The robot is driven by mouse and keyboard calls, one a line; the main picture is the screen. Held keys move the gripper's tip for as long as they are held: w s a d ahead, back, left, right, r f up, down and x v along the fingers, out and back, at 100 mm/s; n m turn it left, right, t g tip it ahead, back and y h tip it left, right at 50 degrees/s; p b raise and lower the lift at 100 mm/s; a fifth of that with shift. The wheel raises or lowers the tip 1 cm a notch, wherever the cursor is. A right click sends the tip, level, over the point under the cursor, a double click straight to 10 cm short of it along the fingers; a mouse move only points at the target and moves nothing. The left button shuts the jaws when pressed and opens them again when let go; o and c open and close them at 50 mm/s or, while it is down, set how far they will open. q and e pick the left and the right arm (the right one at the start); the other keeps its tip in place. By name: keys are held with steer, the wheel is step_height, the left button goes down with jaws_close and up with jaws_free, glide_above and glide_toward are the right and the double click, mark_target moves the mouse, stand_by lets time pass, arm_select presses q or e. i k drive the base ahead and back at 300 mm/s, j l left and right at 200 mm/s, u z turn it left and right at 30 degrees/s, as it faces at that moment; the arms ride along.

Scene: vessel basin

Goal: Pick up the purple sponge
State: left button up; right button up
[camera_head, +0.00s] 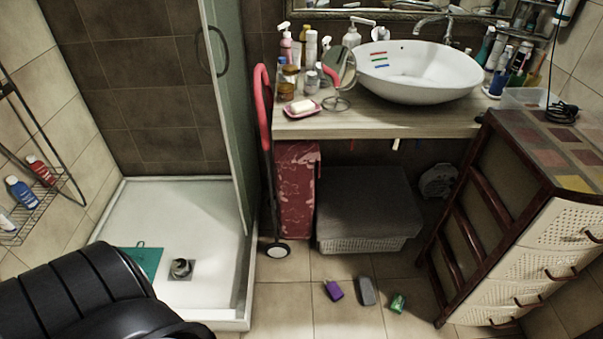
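The purple sponge (333,290) lies on the tiled floor in front of the washbasin counter, at the lower middle of the head view. It is small and slightly turned, and nothing covers it. A grey block (367,291) lies just to its right, apart from it. A green item (397,303) lies further right on the floor. Neither of my grippers can be made out in the view.
A shower tray (200,210) with a raised edge is at left. A grey-lidded basket (365,205) stands behind the sponge, under the counter (400,122). A drawer cabinet (540,225) stands at right. A wheeled red trolley bag (297,190) stands behind left.

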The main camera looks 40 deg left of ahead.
mark_target(334, 291)
steer(key=u, duration=0.8)
steer(key=i+u, duration=0.1)
steer(key=i+l, duration=0.05)
